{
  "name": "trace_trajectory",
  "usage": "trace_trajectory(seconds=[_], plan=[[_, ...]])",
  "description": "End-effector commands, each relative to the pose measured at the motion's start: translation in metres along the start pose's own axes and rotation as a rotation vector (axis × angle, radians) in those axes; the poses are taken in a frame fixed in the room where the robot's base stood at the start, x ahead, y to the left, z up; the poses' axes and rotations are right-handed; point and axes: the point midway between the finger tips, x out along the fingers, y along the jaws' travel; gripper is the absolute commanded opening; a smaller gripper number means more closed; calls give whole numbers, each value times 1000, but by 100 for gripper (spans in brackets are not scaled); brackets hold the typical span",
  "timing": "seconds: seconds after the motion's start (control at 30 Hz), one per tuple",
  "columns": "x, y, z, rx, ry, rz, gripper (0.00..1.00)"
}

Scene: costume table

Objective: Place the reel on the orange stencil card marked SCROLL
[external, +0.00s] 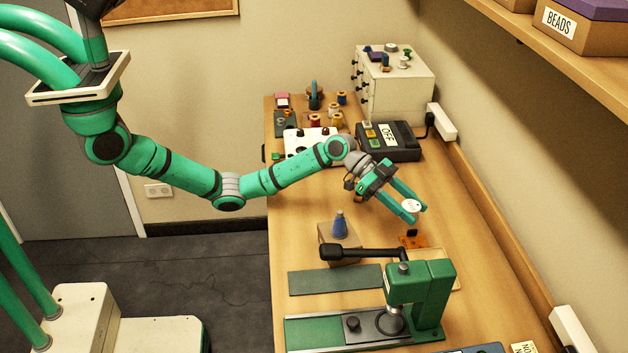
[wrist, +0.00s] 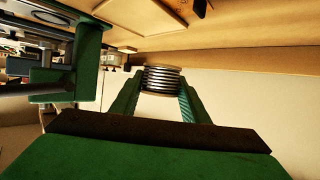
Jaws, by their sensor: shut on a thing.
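The reel (external: 412,206) has a pale round end and sits between the fingertips of my gripper (external: 409,203). In the wrist view the reel (wrist: 162,80) shows dark, shiny windings between two pale flanges, with one green finger on each side. My gripper (wrist: 160,88) is shut on it, in the air above the table. The orange stencil card (external: 414,242) lies on the table just below and in front of the reel in the external view, apart from it. A small dark item or mark is on the card. Its lettering is too small to read.
A green press (external: 418,290) with a black lever stands in front of the card. A blue cone-shaped thing (external: 340,225) stands on a block to the left. Table is clear right of my gripper.

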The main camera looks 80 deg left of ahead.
Motion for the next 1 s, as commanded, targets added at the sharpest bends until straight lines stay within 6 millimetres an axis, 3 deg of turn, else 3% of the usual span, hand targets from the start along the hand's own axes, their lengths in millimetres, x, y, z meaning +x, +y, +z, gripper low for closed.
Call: trace_trajectory(seconds=[0.23, 0.47, 0.7, 1.0], plan=[[29, -14, 18, 1, 0, 2, 18], [40, -20, 27, 1, -2, 1, 18], [49, -20, 53, 1, 0, -1, 18], [50, -19, 54, 1, 0, 0, 18]])
